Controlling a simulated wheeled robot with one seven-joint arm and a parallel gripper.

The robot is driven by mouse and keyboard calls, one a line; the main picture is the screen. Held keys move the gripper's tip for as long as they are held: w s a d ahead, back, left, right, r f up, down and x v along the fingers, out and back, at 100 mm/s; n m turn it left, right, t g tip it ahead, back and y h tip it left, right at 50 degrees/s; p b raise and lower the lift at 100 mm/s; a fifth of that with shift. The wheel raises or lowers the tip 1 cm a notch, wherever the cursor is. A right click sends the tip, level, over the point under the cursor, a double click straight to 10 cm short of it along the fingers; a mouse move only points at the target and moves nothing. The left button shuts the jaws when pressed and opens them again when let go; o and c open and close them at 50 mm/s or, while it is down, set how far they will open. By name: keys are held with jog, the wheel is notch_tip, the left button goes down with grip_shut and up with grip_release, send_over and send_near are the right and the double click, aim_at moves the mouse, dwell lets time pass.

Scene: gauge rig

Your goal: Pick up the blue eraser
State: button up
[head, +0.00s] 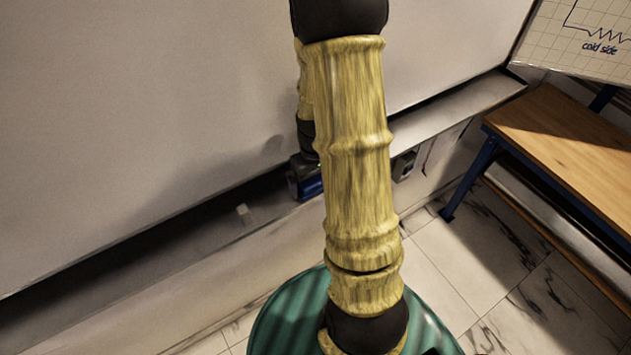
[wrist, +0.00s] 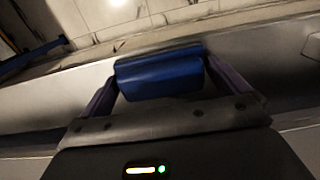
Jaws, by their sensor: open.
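The blue eraser (wrist: 160,76) lies on the grey ledge below the whiteboard. In the wrist view it sits between the two fingers of my gripper (wrist: 164,88), which is open with a finger on either side. I cannot tell whether the fingers touch it. In the head view a piece of the blue eraser (head: 312,188) shows beside my gripper (head: 296,180), partly hidden behind my arm.
The whiteboard (head: 140,110) rises behind the narrow ledge (head: 190,235). A small white block (head: 244,214) lies on the ledge, left of my gripper. A wooden-topped bench (head: 570,140) stands at the right, with open tiled floor (head: 480,260) before it.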

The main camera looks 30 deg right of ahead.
dwell(0.3)
jog(key=c, duration=0.6)
jog(key=shift+r, duration=0.1)
jog(key=shift+c, duration=0.2)
notch_tip(320, 180, up, 10)
jog(key=shift+f+b, duration=0.1)
jog(key=shift+b, duration=1)
jog(key=shift+a, duration=0.1)
